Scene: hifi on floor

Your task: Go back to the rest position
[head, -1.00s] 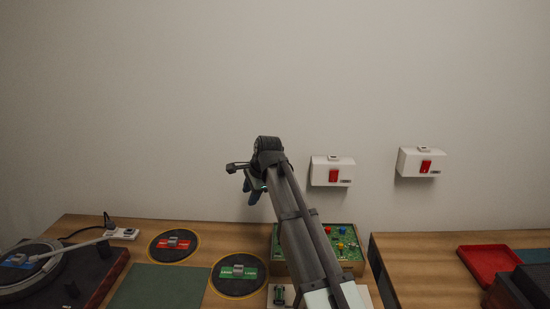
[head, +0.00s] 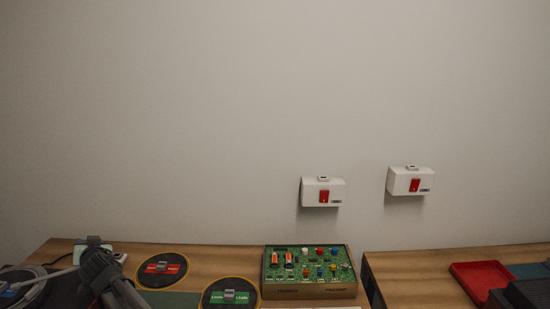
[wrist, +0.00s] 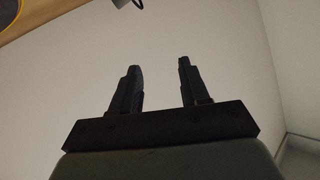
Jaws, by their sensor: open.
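My gripper (wrist: 160,66) shows in the wrist view with its two dark fingers apart and nothing between them. Behind the fingers is plain wall. In the head view my arm is at the lower left, over the turntable end of the table; I cannot make out the fingers there.
A wooden table holds a turntable (head: 22,293), a black disc with a red label (head: 162,269), one with a green label (head: 230,297), and a green circuit board box (head: 308,275). Two white switch boxes (head: 323,191) (head: 410,181) hang on the wall. A red tray (head: 480,281) sits right.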

